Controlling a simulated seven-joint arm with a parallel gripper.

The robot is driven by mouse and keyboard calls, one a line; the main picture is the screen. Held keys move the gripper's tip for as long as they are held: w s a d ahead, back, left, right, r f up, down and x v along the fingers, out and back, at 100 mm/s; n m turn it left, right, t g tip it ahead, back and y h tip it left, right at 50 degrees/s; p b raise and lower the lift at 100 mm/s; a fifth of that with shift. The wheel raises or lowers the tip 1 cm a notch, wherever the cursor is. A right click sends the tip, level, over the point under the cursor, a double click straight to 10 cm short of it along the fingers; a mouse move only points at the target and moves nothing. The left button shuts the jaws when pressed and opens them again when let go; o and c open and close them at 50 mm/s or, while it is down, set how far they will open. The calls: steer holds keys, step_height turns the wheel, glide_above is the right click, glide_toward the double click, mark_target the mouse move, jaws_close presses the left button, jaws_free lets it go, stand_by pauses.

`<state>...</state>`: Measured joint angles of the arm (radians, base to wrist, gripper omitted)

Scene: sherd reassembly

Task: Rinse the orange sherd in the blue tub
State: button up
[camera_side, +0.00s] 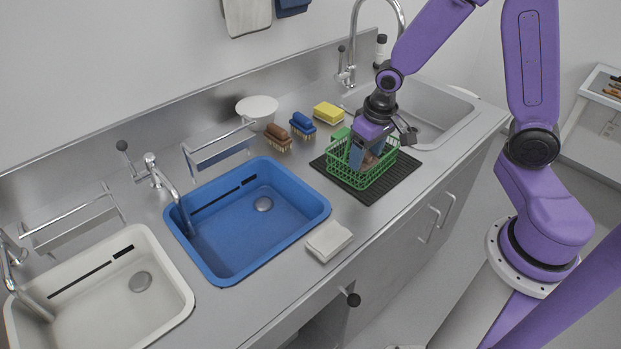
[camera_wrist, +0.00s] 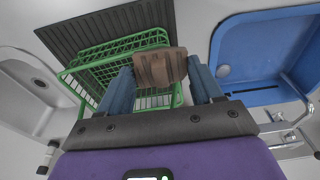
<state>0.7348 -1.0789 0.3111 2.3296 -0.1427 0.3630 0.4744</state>
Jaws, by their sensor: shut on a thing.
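My gripper (camera_wrist: 160,72) has two blue fingers shut on a brown sherd (camera_wrist: 160,68) with darker bands. I cannot call its colour clearly orange. In the side view my gripper (camera_side: 363,154) points down into the green wire basket (camera_side: 382,178), and the sherd shows only partly behind the wires and a finger. The basket also shows under the sherd in the wrist view (camera_wrist: 88,72). The blue tub (camera_side: 245,232) is to the left of the basket, set into the counter, and appears at the right of the wrist view (camera_wrist: 262,62). No other sherd is clearly visible.
The basket stands on a black ribbed mat (camera_side: 402,169). Two brushes (camera_side: 302,125), a yellow sponge (camera_side: 328,112) and a white bowl (camera_side: 257,108) stand behind. A folded cloth (camera_side: 329,240) lies at the front edge. A faucet (camera_side: 163,178) reaches over the blue tub's left side.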

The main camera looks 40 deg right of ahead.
mark_target(366, 155)
step_height(366, 155, up, 11)
steer(key=w+a+n, duration=0.2)
steer(key=a, duration=0.3)
steer(key=w+a+n, duration=0.3)
steer(key=a, duration=0.2)
steer(key=w+a+n+y, duration=0.1)
steer(key=w+a+n, duration=0.1)
steer(key=a, duration=0.4)
steer(key=shift+w+a+r+n+g, duration=0.1)
steer(key=shift+w+r+n+g, duration=0.2)
steer(key=shift+w, duration=0.15)
steer(key=w+a+n, duration=0.2)
steer(key=a+n, duration=0.2)
steer(key=a, duration=0.5)
steer(key=shift+s+d+f, duration=0.1)
steer(key=shift+s+f, duration=0.05)
steer(key=shift+f, duration=6.95)
steer(key=shift+s+d+f, duration=0.1)
steer(key=shift+f, duration=7)
steer(key=shift+r, duration=0.1)
steer(key=shift+r, duration=6.4)
